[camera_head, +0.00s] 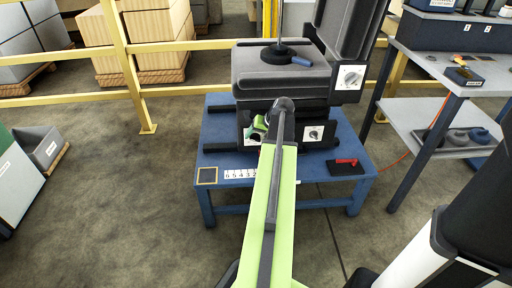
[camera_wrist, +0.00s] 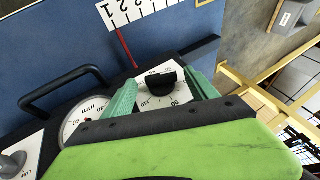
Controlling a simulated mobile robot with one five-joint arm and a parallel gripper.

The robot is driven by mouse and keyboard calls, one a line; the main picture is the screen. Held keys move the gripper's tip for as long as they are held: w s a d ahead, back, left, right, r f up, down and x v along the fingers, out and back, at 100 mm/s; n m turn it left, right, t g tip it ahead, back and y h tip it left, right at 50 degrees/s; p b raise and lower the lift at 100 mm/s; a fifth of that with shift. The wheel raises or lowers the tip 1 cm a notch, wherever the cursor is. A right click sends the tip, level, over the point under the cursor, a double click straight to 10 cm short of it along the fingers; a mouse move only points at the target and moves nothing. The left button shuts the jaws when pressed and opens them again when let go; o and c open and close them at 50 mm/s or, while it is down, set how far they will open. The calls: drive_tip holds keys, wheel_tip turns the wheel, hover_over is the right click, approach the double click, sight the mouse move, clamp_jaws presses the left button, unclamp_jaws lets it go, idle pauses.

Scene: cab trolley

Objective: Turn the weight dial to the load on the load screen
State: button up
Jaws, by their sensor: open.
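The weight dial (camera_wrist: 165,94) is a white face with a black knob (camera_wrist: 161,79) in the wrist view; 90 and 110 are legible on it. My gripper (camera_wrist: 162,82) is open, its green fingers on either side of the knob; I cannot tell whether they touch it. In the head view my gripper (camera_head: 258,128) is at the front left of the seat base (camera_head: 290,112), and the dial there is largely hidden.
The seat stands on a blue table (camera_head: 222,130). Another dial (camera_head: 315,133) is on its base, and one (camera_head: 350,77) beside the backrest. A red-handled tool (camera_head: 346,161) lies front right. The wrist view shows a mm gauge (camera_wrist: 83,122) and black handle (camera_wrist: 60,87) at left.

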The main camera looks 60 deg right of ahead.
drive_tip(key=shift+w+f, duration=0.15)
drive_tip(key=shift+f, duration=0.1)
